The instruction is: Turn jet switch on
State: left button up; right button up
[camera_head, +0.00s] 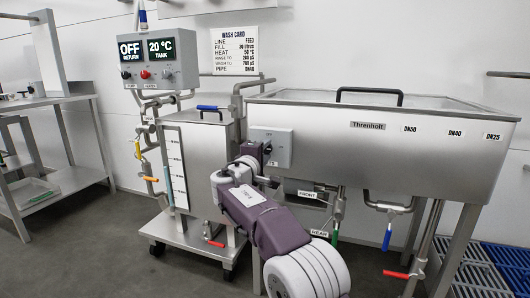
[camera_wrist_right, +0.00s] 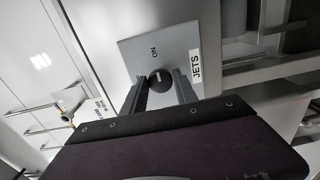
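The jet switch is a grey plate (camera_wrist_right: 140,52) with a black round knob (camera_wrist_right: 160,80), the word ON and a JETS label (camera_wrist_right: 196,65) in the right wrist view. In the head view its plate (camera_head: 281,150) is on the front of the steel tank, near its left end. My right gripper (camera_wrist_right: 160,84) is at the switch, with one finger on each side of the knob. The fingers are very close to the knob; I cannot tell whether they press on it. In the head view my right gripper (camera_head: 258,150) covers the plate's left part. My left gripper is not in view.
The long tank (camera_head: 380,160) has valves with blue, red and green handles below it. A wheeled unit (camera_head: 200,165) with a control box (camera_head: 159,60) reading OFF and 20 °C stands to the left. A steel bench (camera_head: 55,100) is at far left. Floor between is clear.

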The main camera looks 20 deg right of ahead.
jog(key=o, duration=0.3)
jog(key=p+v, duration=0.1)
jog(key=v, duration=0.8)
